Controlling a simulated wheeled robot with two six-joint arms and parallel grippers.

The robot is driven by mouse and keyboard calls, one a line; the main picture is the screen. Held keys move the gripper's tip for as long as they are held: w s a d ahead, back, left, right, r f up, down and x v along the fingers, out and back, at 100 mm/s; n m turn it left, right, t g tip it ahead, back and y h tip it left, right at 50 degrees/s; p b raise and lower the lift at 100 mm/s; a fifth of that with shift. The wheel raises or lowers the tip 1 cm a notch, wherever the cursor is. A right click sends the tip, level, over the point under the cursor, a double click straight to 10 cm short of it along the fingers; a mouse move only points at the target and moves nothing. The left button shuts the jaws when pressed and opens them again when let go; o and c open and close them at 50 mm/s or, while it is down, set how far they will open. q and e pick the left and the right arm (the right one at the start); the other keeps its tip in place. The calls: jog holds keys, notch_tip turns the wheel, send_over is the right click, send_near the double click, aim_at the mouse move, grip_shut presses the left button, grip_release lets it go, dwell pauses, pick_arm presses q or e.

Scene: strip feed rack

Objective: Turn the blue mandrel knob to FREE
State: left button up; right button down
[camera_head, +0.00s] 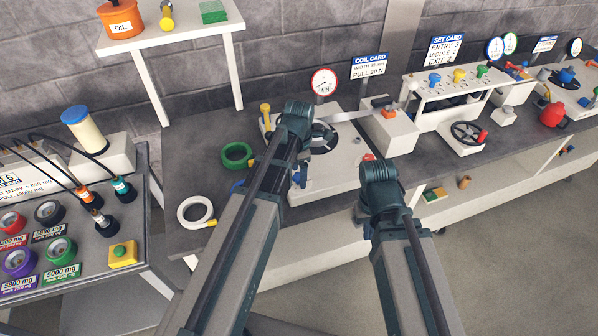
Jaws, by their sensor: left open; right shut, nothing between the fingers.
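The black coil (322,138) sits on a white machine housing (337,172) at the middle of the bench. A small blue part (300,178) on that housing shows beside my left arm and may be the mandrel knob. My arm covers part of it, so its setting cannot be read. My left gripper (303,137) is open over the machine, with its fingers mostly hidden by my wrist. My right gripper (364,213) is shut and empty in front of the bench's edge, right of the housing. Its fingertips are hard to make out.
A green ring (237,155) and a white ring (196,212) lie left of the machine. A red knob (368,157) is close to my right wrist. A white unit with coloured knobs (450,97) stands further right. A gauge (324,82) stands behind.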

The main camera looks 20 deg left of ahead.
pick_arm(q)
notch_tip(320, 180, up, 14)
jog(key=p, duration=1.3)
jog(key=shift+f, duration=0.2)
jog(key=shift+f, duration=0.1)
jog(key=m, duration=2.4)
notch_tip(320, 180, down, 14)
jog(key=b, duration=1.3)
jog(key=shift+b, duration=0.35)
